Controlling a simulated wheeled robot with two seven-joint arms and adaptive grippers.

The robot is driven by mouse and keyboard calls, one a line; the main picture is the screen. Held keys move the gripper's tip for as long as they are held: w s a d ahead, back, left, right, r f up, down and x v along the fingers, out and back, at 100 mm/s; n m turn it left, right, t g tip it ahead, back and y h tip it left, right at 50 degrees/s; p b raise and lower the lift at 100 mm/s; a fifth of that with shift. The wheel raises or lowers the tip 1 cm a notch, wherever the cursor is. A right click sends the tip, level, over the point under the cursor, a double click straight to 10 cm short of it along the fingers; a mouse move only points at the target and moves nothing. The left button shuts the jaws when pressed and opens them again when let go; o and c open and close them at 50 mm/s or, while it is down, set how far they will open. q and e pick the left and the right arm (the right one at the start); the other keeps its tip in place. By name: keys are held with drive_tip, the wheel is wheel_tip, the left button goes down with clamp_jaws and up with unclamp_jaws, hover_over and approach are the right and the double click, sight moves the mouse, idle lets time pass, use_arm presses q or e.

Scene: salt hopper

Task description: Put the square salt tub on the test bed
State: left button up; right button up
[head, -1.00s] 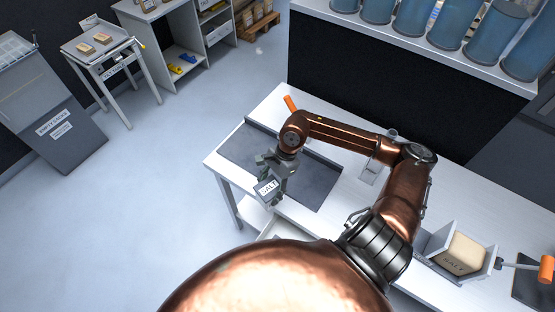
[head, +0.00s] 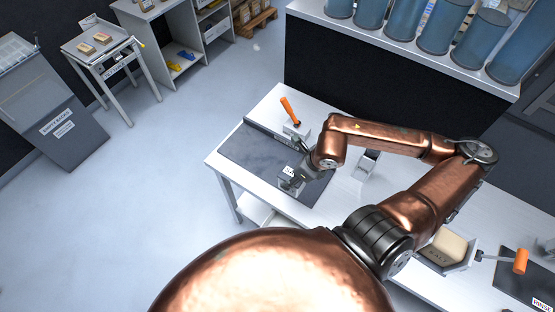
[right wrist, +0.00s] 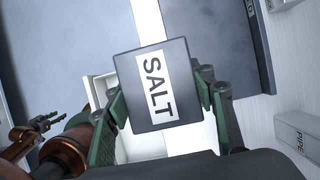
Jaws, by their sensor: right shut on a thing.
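The square salt tub (head: 286,173) is dark grey with a white SALT label. My right gripper (head: 293,178) is shut on it. In the right wrist view the tub (right wrist: 138,62) sits between the green fingers of the gripper (right wrist: 160,98), label facing the camera. In the head view the tub appears over the right part of a dark grey plate (head: 250,150) on the white table, which looks like the test bed. I cannot tell whether the tub touches it. My left gripper (right wrist: 35,125) seems to show small at the left of the right wrist view, its jaws unclear.
An orange-handled lever (head: 289,109) stands behind the plate. A holder with a tan salt block (head: 447,246) and another orange handle (head: 520,261) are at the right. A box labelled PIPE (right wrist: 297,138) shows in the right wrist view. Blue cylinders (head: 437,32) line the back shelf.

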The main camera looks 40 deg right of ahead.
drive_tip(key=w+d+f+p, duration=0.1)
drive_tip(key=w+d+f, duration=0.2)
drive_tip(key=f, duration=0.1)
drive_tip(key=w+d+f+p, duration=0.1)
drive_tip(key=w+d+f, duration=0.2)
drive_tip(key=f, duration=0.1)
drive_tip(key=w+d+f+p, duration=0.2)
drive_tip(key=w+d+f, duration=0.1)
drive_tip(key=w+f, duration=0.1)
drive_tip(key=shift+d, duration=0.2)
drive_tip(key=shift+f, duration=0.45)
drive_tip(key=shift+f, duration=0.1)
drive_tip(key=o, duration=1.4)
drive_tip(key=shift+o, duration=0.2)
